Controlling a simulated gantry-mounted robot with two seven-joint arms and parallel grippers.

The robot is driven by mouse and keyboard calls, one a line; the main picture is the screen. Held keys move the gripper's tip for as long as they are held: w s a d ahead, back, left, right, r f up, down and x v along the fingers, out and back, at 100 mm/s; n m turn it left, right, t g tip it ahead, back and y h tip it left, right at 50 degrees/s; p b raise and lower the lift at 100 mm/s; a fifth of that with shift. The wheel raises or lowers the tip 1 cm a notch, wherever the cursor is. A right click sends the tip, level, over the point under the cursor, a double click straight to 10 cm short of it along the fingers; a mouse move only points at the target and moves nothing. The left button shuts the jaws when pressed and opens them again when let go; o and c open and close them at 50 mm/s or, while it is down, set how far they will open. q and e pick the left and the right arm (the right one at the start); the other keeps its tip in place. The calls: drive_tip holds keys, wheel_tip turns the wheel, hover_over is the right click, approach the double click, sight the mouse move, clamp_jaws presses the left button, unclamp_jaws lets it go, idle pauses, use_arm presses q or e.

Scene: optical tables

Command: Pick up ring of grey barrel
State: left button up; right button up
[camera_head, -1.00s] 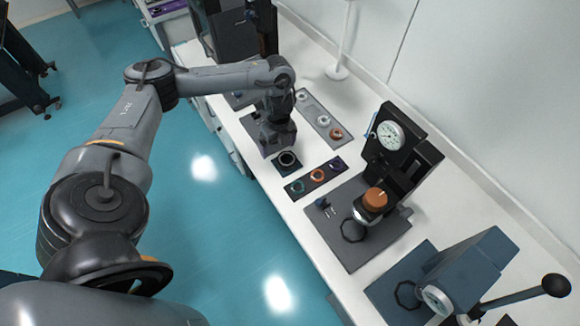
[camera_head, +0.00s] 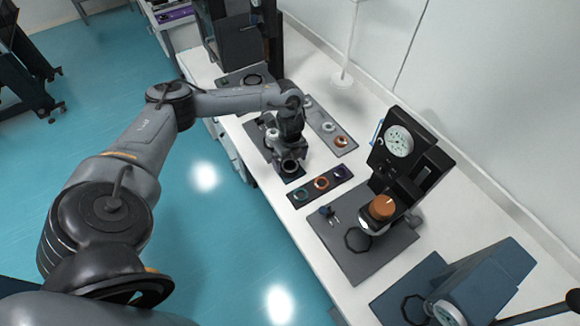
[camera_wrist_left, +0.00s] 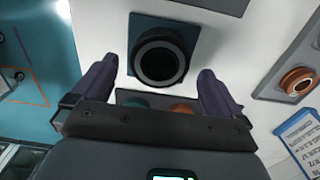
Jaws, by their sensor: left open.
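My left gripper (camera_wrist_left: 157,70) is open and empty, with one dark finger on each side of the picture's middle in the left wrist view. Beyond the fingertips is a round black piece with a grey rim (camera_wrist_left: 160,58) on a small dark teal square pad (camera_wrist_left: 191,31). I cannot tell whether this is the grey barrel or its ring. In the head view the gripper (camera_head: 289,163) hangs over that pad and hides much of it. No contact shows. My right gripper is not in view.
A dark tray (camera_head: 312,193) with teal, orange and purple rings lies close by. A grey tray (camera_head: 347,150) holds pale and copper-coloured rings. A dark gauge device with an orange knob (camera_head: 382,207) and a blue lever press (camera_head: 480,285) stand to the right.

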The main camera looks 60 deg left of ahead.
use_arm(q)
drive_tip(key=shift+f, duration=1)
drive_tip(key=c, duration=1)
drive_tip(key=shift+r, duration=0.1)
